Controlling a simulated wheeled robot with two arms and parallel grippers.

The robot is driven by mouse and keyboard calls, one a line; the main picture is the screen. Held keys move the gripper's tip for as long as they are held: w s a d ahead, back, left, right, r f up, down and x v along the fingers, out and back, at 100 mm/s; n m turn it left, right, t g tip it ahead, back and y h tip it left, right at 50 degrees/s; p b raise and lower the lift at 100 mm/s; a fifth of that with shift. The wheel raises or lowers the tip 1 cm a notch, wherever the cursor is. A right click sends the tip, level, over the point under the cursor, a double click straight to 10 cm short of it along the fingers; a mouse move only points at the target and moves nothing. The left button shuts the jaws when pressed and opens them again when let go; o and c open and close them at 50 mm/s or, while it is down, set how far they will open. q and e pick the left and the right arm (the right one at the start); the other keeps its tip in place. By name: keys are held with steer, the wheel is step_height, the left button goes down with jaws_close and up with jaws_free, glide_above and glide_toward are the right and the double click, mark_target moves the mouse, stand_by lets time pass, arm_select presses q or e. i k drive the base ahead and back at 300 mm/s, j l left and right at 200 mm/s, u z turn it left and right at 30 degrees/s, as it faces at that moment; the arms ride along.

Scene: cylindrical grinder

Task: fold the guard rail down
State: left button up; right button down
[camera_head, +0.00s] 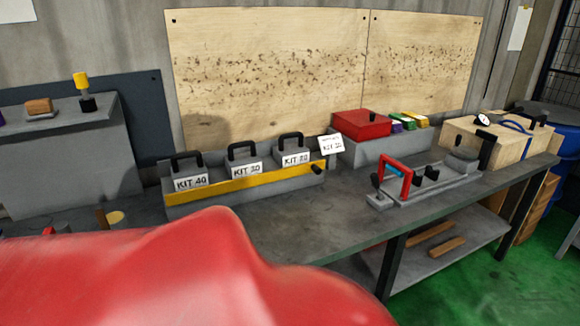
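The guard rail (232,187) is a yellow bar along the front of a grey kit rack (185,212) on the bench. It runs across the front of the rack, below the white kit labels, and seems to be raised. A black knob (317,169) sits at its right end. Behind the rail stand three kits with black handles: the left kit (190,182), the middle kit (246,170) and the right kit (295,157). Neither gripper shows. A large blurred red shape, possibly part of my arm, fills the lower left and hides the near bench.
A red-handled fixture (396,178) stands on the bench to the right. Behind it are a red box (361,124) and a wooden crate (500,140). A small sign (330,144) stands beside the rack. The bench top (300,215) before the rack is clear.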

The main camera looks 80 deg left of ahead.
mark_target(317, 167)
steer(key=u, duration=2.85)
